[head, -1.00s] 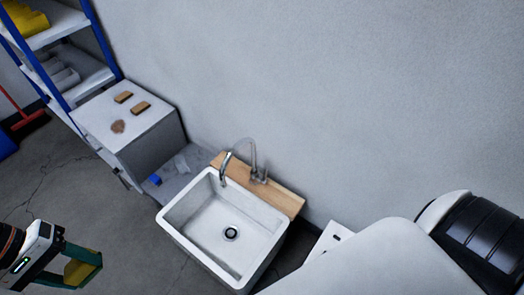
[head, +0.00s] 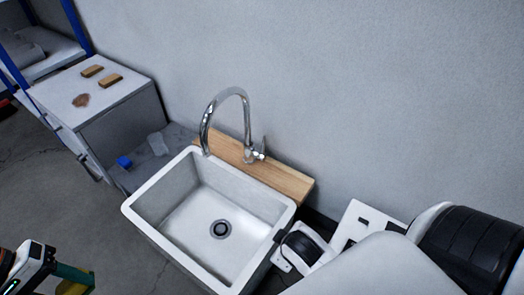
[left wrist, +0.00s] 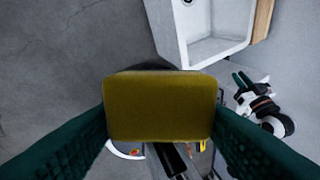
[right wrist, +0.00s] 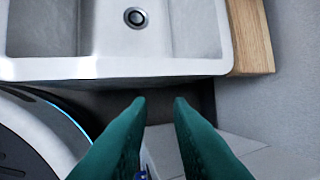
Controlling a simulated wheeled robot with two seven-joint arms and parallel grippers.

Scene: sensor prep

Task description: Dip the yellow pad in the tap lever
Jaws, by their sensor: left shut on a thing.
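The yellow pad (left wrist: 160,106) is held between the green fingers of my left gripper (left wrist: 160,110), seen in the left wrist view. In the head view this gripper (head: 75,282) is at the bottom left corner, left of the sink and well away from the tap; the pad is mostly cut off there. The tap lever (head: 263,146) stands at the base of the chrome tap (head: 227,95) on the wooden board behind the sink. My right gripper (right wrist: 160,100) is open and empty beside the sink's outer wall; its green fingers also show in the left wrist view (left wrist: 241,79).
The white sink (head: 135,208) is empty with a dark drain. The wooden board (head: 285,180) runs along the wall. A grey cabinet (head: 120,118) with two brown blocks and a brown patch stands left. A blue item (head: 124,162) lies between cabinet and sink. Open floor lies left.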

